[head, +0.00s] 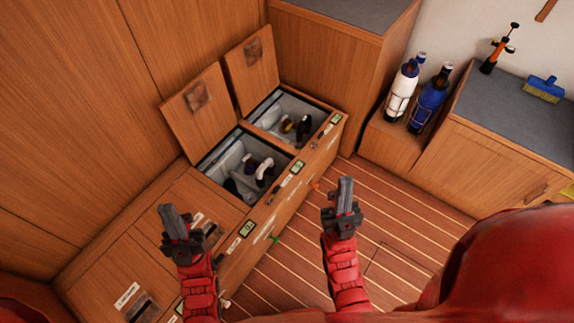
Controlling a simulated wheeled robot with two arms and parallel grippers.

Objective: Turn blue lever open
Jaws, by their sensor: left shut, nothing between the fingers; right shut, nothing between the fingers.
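No blue lever can be clearly made out. A small dark bluish part (250,161) shows beside a white pipe (265,171) inside the nearer open locker (211,167), but it is too small to tell whether it is a lever. My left gripper (168,213) is shut and empty, over the closed bench lids to the left of that locker. My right gripper (345,187) is shut and empty, over the floor to the right of the bench. Neither gripper appears to touch anything.
A second open locker (263,122) behind holds yellow and black fittings. Small green (275,239) and orange (315,185) handles stick out from the bench front. A white bottle (402,90) and a blue bottle (429,98) stand at the right. The striped floor (390,215) is clear.

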